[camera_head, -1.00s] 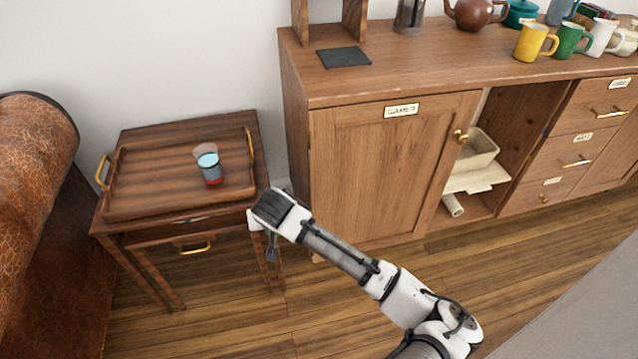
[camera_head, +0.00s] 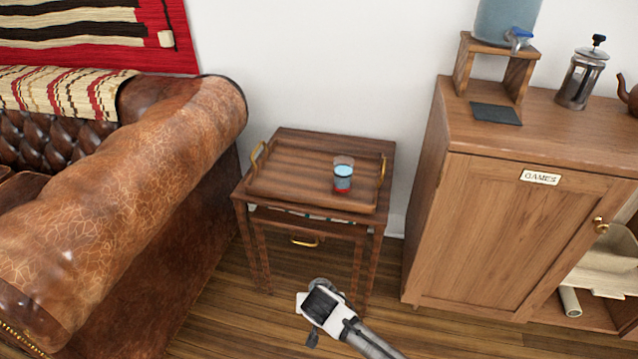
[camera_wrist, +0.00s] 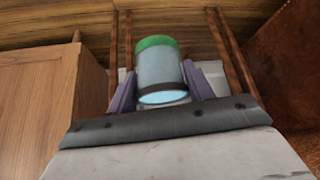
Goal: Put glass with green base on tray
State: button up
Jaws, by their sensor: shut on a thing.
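The glass with green base (camera_wrist: 157,65) is between the two purple-grey fingers of my gripper (camera_wrist: 160,88) in the wrist view. Its green base points to the top of that picture and a dark band circles its other end. My gripper is shut on it. In the head view my wrist is low in front of the side table and mostly hides the fingers. The wooden tray (camera_head: 290,166) lies on the side table, with brass handles at both ends. A similar glass with a red base (camera_head: 343,177) stands upright on its right part.
The small side table (camera_head: 376,222) stands between a brown leather sofa (camera_head: 150,190) and a wooden cabinet (camera_head: 510,230) labelled GAMES. The left and middle of the tray are clear. A French press (camera_head: 581,75) stands on the cabinet.

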aim_at(286, 178)
jog(key=k+j+u, duration=0.1)
jog(key=k+u, duration=0.35)
jog(key=u, duration=1.1)
jog(key=l+u, duration=0.25)
jog(key=l, duration=0.5)
jog(key=i+l, duration=0.1)
jog(key=l, duration=1.65)
jog(key=i, duration=0.05)
